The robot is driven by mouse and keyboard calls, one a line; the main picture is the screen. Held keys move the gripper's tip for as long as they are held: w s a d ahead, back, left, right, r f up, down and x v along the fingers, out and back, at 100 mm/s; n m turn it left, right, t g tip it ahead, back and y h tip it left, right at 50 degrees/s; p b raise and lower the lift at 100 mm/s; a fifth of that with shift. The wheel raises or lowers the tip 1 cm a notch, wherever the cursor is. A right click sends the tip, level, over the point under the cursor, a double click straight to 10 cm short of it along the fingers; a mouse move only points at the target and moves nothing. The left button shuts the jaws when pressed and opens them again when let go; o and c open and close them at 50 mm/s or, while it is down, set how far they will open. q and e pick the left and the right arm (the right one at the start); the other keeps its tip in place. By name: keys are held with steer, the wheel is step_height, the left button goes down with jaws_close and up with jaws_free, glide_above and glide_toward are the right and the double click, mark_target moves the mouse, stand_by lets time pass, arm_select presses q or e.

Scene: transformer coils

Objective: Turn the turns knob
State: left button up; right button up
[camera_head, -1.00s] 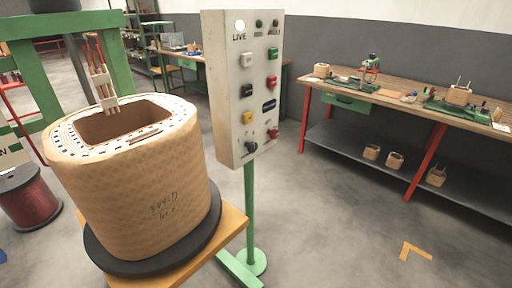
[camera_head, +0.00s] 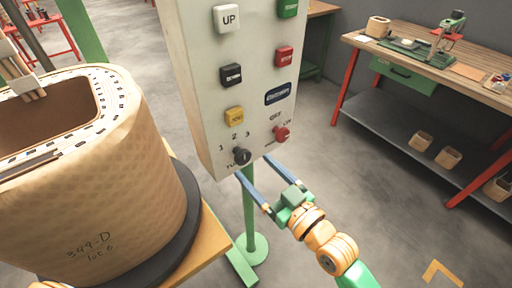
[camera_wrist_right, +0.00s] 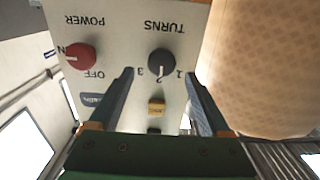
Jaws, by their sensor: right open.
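The turns knob (camera_head: 242,156) is a dark round knob low on the grey-white control panel (camera_head: 205,95), with the numbers 1, 2 and 3 around it. In the right wrist view the turns knob (camera_wrist_right: 161,62) lies between and just beyond the fingertips. I cannot tell clearly which number it points at. My right gripper (camera_head: 254,166) is open and empty, just below and in front of the panel's lower edge. Its two long dark fingers also show in the right wrist view (camera_wrist_right: 160,76), spread to either side of the knob. My left gripper is not in view.
A red power knob (camera_head: 282,134) sits right of the turns knob, with yellow (camera_head: 234,115), red (camera_head: 284,56) and other buttons above. A large tan coil (camera_head: 125,190) stands close at the left. A wooden workbench (camera_head: 430,60) is at the back right.

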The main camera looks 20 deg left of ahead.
mark_target(246, 158)
steer(key=x, duration=0.4)
steer(key=shift+s+a+r, duration=0.1)
steer(key=shift+s+a, duration=0.1)
steer(key=shift+w, duration=0.25)
jaws_close()
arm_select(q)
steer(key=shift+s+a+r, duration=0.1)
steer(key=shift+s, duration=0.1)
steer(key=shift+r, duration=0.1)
arm_select(e)
steer(key=shift+m, duration=0.4)
steer(key=m+p, duration=0.1)
steer(key=m, duration=0.2)
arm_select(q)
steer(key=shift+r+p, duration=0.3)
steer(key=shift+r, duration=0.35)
arm_select(e)
steer(key=shift+w+d+m, duration=0.1)
steer(key=shift+m, duration=2.4)
